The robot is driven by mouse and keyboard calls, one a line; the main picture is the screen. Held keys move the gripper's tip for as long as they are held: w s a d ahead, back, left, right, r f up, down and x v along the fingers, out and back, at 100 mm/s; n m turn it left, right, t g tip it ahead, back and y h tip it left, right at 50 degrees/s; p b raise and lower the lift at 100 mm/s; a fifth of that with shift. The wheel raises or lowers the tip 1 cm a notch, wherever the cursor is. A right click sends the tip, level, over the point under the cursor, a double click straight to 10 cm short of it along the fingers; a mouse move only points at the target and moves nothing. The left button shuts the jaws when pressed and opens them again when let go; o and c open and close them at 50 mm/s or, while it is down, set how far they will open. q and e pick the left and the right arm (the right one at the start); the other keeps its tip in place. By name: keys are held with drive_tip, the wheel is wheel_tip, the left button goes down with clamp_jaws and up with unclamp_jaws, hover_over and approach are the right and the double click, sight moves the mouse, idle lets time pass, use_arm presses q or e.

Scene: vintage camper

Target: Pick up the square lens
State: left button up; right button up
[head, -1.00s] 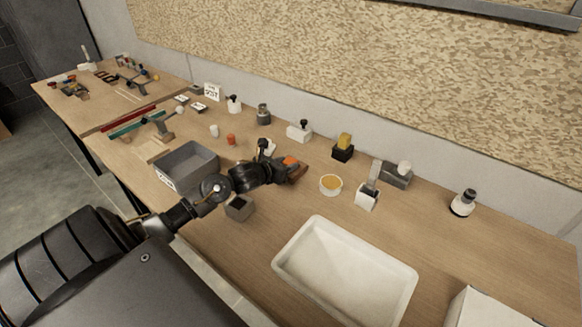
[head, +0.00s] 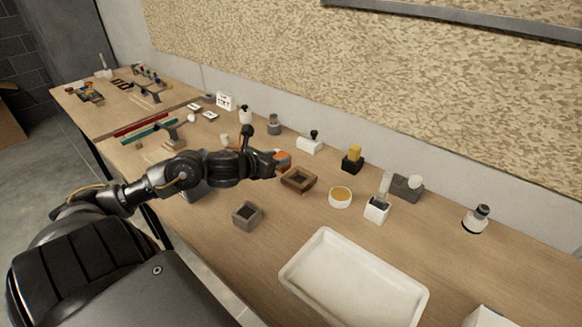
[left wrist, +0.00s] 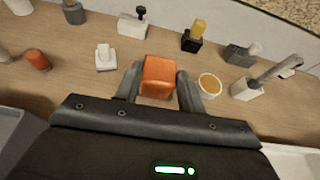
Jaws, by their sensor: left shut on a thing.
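The square lens is an orange block (head: 284,157), held between the fingertips of my left gripper (head: 275,161). In the left wrist view the orange block (left wrist: 159,76) sits between the two grey fingers of the left gripper (left wrist: 160,84), with a finger on each side. In the head view the gripper and lens are above and just behind a brown square holder (head: 312,183) with a dark square opening, which stands on the workbench (head: 300,222). My right gripper is not in view.
A grey square holder (head: 240,222) stands left of the white tray (head: 290,281). A dish with orange contents (head: 340,195), a white block with a handle (head: 376,212) and a yellow-topped black block (head: 352,159) stand to the right. My arm partly hides a grey bin (head: 196,192).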

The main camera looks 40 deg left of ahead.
use_arm(q)
drive_tip(key=v, duration=0.7)
drive_tip(key=shift+a, duration=0.6)
